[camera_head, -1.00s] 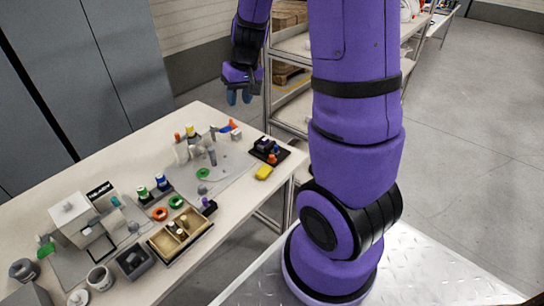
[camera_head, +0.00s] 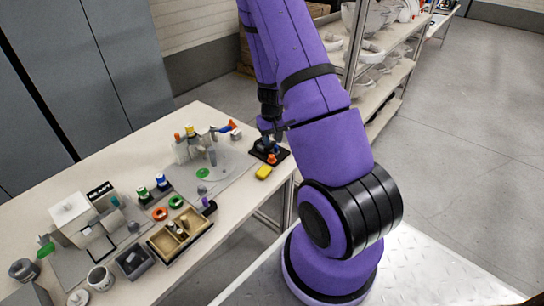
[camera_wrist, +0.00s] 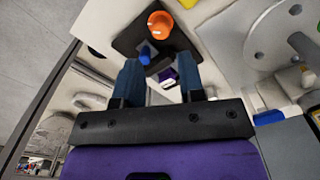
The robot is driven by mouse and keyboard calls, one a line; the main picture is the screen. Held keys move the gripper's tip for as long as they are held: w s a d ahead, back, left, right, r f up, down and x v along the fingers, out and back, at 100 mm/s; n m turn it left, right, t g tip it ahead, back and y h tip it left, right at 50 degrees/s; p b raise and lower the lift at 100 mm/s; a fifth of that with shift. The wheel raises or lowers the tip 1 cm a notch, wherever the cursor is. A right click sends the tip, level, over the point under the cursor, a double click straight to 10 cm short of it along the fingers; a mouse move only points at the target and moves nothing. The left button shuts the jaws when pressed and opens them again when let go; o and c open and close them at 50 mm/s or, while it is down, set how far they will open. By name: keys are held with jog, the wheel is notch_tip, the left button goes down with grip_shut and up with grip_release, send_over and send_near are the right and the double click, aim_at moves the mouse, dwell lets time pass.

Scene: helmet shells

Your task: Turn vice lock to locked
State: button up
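A small dark device, which I take to be the vice, stands on a black base plate (camera_head: 281,153) at the table's right end. The wrist view shows this base plate (camera_wrist: 178,40) with an orange knob (camera_wrist: 160,24), a small blue knob (camera_wrist: 147,54) and a purple part with a white top (camera_wrist: 168,76). My gripper (camera_wrist: 160,64) is open, with its two blue fingers on either side of the purple part. I cannot tell whether they touch it. Which part is the lock, and its setting, is unclear. In the head view my arm partly covers the gripper.
A yellow block (camera_head: 263,172) lies just in front of the base plate. A grey fixture plate (camera_head: 225,168) with upright parts stands to its left. A wooden tray (camera_head: 163,245), cups and colored rings fill the table's left part. A shelf rack stands behind my arm.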

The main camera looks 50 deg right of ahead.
aim_at(272, 156)
notch_tip(272, 156, down, 8)
jog(key=shift+f, duration=0.15)
jog(key=shift+c, duration=0.2)
jog(key=c, duration=0.6)
